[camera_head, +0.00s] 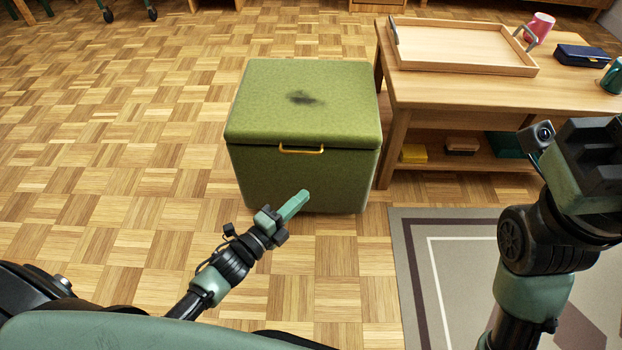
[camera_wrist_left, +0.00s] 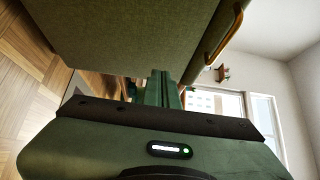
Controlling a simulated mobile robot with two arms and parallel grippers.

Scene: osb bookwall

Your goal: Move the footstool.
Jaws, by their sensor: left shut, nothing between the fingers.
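The footstool (camera_head: 302,105) is a green, box-shaped stool with a lid, a brass handle (camera_head: 301,150) on its front and a dark smudge on top. It stands on the parquet floor in the middle of the head view. My left gripper (camera_head: 304,194) is shut and empty, low in front of the stool's front face; I cannot tell whether it touches. The left wrist view shows the stool's side (camera_wrist_left: 130,35) above the shut fingers (camera_wrist_left: 160,88), with the handle at upper right. My right arm is at the right edge of the head view; its fingertips are not visible.
A wooden table (camera_head: 465,90) stands close to the stool's right, bearing a wooden tray (camera_head: 465,48), a pink cup (camera_head: 539,27) and a dark blue case (camera_head: 583,56). A grey patterned rug (camera_head: 415,240) lies in front of it. The floor left of the stool is clear.

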